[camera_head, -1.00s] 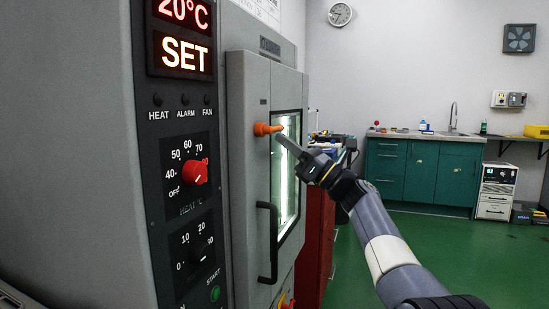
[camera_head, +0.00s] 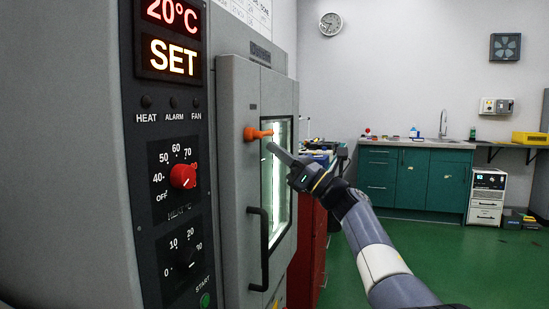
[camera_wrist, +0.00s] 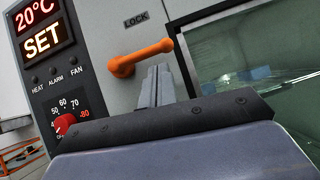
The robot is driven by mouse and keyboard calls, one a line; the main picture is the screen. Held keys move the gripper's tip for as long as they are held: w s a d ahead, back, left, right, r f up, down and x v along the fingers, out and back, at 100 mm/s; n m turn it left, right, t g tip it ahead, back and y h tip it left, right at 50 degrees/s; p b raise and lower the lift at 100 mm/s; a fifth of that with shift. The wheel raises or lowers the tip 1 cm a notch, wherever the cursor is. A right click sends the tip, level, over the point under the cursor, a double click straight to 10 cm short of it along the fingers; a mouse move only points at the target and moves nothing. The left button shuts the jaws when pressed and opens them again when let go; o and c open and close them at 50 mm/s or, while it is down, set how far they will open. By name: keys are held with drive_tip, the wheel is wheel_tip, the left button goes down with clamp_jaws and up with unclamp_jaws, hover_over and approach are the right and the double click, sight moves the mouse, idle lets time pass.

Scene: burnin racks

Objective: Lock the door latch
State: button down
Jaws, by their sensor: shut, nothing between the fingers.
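The orange door latch (camera_head: 257,134) is on the grey chamber door (camera_head: 236,190), above the black door handle (camera_head: 258,250). Its lever points to the right, roughly level. In the wrist view the latch (camera_wrist: 140,57) sits below a LOCK label (camera_wrist: 136,20), and its lever slants up to the right. My gripper (camera_head: 272,148) is shut and empty. Its fingertips are just below the lever's free end; they also show in the wrist view (camera_wrist: 157,85). I cannot tell whether they touch the lever. The door looks closed against the chamber.
A control panel (camera_head: 168,140) with a red knob (camera_head: 183,176) stands left of the door. The door has a lit window (camera_head: 275,180). A red cabinet (camera_head: 305,240) stands beyond it. Green floor (camera_head: 350,275) is open to the right, before a teal cabinet (camera_head: 415,180).

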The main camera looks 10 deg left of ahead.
drive_tip(key=w+a+f+b+v, duration=0.1)
drive_tip(key=b+v, duration=0.1)
drive_tip(key=v, duration=1)
drive_tip(key=shift+s+f, duration=0.15)
drive_tip(key=shift+f, duration=0.2)
drive_tip(key=s+d+r+p+x, duration=0.1)
drive_tip(key=p+x, duration=0.1)
drive_tip(key=x, duration=1)
drive_tip(key=shift+w+r+p, duration=0.2)
drive_tip(key=shift+r+p, duration=0.15)
drive_tip(key=shift+p, duration=0.05)
